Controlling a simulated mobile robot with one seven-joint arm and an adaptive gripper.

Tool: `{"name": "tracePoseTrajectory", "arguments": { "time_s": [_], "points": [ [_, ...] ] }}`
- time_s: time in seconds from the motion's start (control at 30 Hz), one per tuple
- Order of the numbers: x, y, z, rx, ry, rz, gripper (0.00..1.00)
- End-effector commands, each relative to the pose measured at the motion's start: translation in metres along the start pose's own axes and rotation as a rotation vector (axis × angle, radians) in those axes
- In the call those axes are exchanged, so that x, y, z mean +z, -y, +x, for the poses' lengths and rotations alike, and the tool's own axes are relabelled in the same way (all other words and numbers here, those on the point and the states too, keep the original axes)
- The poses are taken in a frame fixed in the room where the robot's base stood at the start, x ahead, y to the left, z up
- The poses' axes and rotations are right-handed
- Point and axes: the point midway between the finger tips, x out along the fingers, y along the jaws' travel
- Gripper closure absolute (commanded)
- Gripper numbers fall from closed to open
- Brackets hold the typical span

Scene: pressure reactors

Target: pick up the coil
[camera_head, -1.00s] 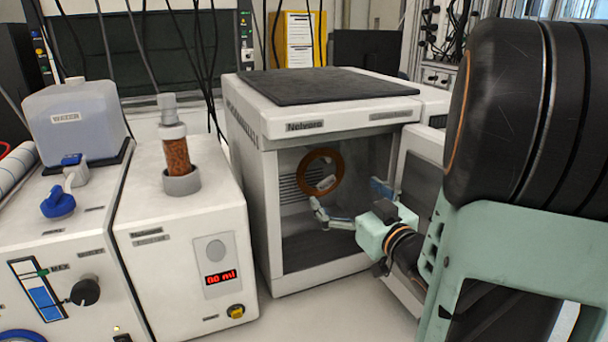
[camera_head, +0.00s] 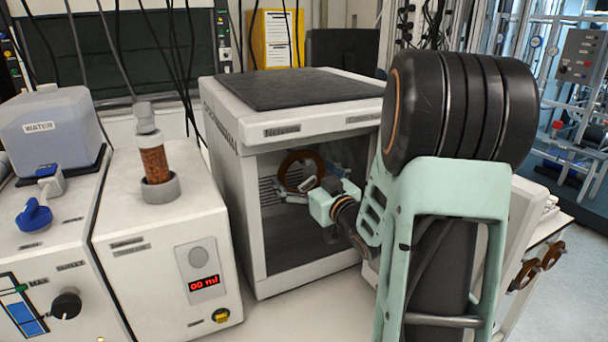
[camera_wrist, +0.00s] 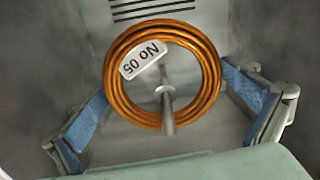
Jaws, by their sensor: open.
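The copper-brown coil (camera_head: 283,172) is inside the open-fronted white cabinet (camera_head: 290,123). In the wrist view the coil (camera_wrist: 113,82) is a ring of several windings with a white tag reading "No 05". It hangs on a metal peg (camera_wrist: 168,110) that passes through its middle. My gripper (camera_head: 308,190) reaches into the cabinet's opening, and partly covers the coil in the head view. In the wrist view my gripper (camera_wrist: 165,105) is open, with one blue-padded finger to the lower left and one to the right of the coil. No contact with the coil shows.
The cabinet's walls and floor enclose the gripper closely. A white device with a display (camera_head: 203,284) and a brown-filled column (camera_head: 155,163) stand left. A water container (camera_head: 45,128) is further left. Two brown rings (camera_head: 523,275) hang at the right.

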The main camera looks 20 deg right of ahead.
Motion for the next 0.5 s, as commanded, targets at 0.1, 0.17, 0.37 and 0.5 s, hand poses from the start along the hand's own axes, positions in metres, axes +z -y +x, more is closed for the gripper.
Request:
{"name": "tracePoseTrajectory", "arguments": {
  "time_s": [0.1, 0.17, 0.37, 0.5],
  "points": [
    [0.0002, -0.0001, -0.0002, 0.000, 0.000, 0.000, 0.00],
    [0.0001, -0.0001, -0.0002, 0.000, 0.000, 0.000, 0.02],
    [0.0001, -0.0001, -0.0004, 0.000, 0.000, -0.001, 0.24],
    [-0.0007, -0.0003, -0.0004, 0.000, -0.002, -0.001, 0.38]
  ]
}}
